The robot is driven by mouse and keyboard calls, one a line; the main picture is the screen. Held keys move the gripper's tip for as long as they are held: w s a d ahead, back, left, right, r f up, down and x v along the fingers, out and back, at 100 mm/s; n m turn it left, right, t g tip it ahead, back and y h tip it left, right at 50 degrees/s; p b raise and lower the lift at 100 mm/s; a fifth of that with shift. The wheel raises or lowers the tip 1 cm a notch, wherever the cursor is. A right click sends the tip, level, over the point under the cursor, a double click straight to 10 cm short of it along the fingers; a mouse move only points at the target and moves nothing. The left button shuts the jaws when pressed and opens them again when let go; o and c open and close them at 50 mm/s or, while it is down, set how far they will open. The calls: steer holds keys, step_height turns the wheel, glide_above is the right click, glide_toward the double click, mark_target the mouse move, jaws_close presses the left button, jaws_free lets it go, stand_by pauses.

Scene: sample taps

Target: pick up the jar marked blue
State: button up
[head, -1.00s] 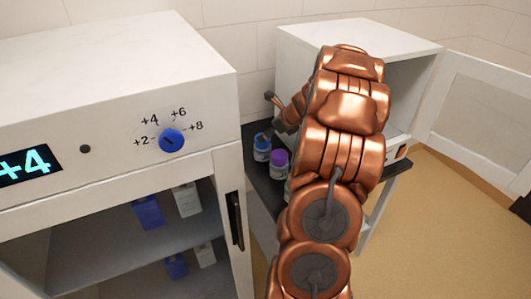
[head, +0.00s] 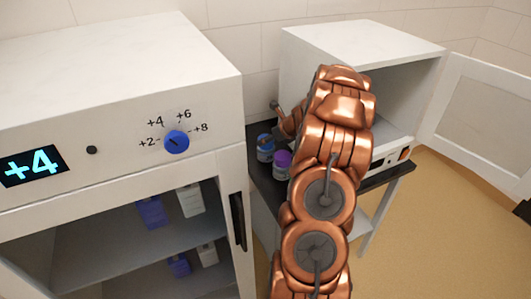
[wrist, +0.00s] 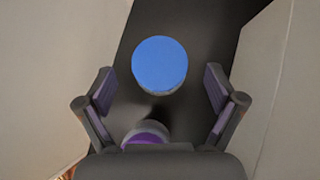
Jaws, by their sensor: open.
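The jar with a blue lid (head: 265,147) stands on the dark bench top between the two white cabinets. In the wrist view its round blue lid (wrist: 159,65) lies just beyond and between the fingertips, seen from above. A jar with a purple lid (head: 282,161) stands close beside it; in the wrist view the purple jar (wrist: 146,134) is nearer the palm and partly hidden by my gripper. My gripper (wrist: 160,88) is open and empty, with one finger to each side. In the head view my arm hides part of the gripper.
A white fridge (head: 120,90) with a +4 display and a blue dial (head: 177,142) stands at left, with boxes behind its door. An open white cabinet (head: 345,45) stands at right on the dark bench (head: 262,180). The floor at right is clear.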

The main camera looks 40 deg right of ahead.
steer(key=shift+x, duration=1.1)
jaws_close()
